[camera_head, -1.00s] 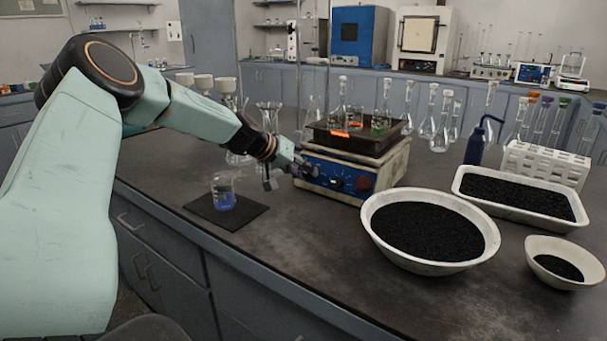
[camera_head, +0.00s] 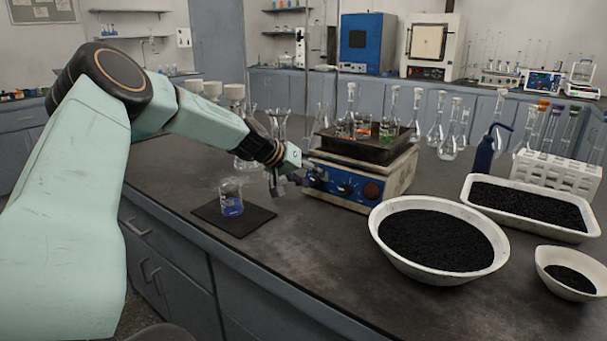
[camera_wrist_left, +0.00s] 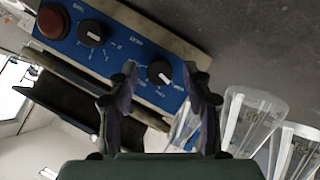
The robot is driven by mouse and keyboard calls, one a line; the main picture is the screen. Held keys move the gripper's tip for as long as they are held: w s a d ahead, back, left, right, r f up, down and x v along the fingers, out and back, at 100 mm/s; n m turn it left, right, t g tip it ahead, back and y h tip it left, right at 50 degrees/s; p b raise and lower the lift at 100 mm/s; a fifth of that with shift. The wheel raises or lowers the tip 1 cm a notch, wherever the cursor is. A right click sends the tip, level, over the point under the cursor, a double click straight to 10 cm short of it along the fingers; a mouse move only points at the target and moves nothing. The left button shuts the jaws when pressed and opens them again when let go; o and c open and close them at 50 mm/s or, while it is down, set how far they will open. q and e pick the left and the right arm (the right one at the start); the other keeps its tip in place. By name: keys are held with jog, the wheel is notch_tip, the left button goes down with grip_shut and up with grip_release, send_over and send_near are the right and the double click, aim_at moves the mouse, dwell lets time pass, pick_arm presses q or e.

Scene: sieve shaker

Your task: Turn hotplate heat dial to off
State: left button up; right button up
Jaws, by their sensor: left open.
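The hotplate (camera_head: 358,178) has a blue front panel with two black dials and a red round knob (camera_head: 371,191). The left dial (camera_head: 316,177) sits nearest my left gripper (camera_head: 284,182); the middle dial (camera_head: 345,188) is further right. In the left wrist view, the panel appears turned around. One dial (camera_wrist_left: 160,73) shows between the tips of my open, empty left gripper (camera_wrist_left: 160,84), and the other dial (camera_wrist_left: 92,33) is beyond them. Both have white pointer marks; the labels are too small to read surely. The fingers look apart from the panel. My right gripper is out of view.
A dark pan (camera_head: 362,148) with several small glass vessels sits on the hotplate. A beaker (camera_head: 232,203) stands on a black mat (camera_head: 209,210) in front. Glass flasks (camera_head: 275,125) stand behind my left gripper. A white bowl (camera_head: 375,220) of black grains is at front right.

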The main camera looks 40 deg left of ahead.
pick_arm(q)
jog(key=d+v, duration=0.1)
jog(key=v, duration=0.6)
jog(key=shift+a, duration=0.4)
jog(key=shift+s+r, duration=0.1)
dwell(0.6)
jog(key=shift+r, duration=0.1)
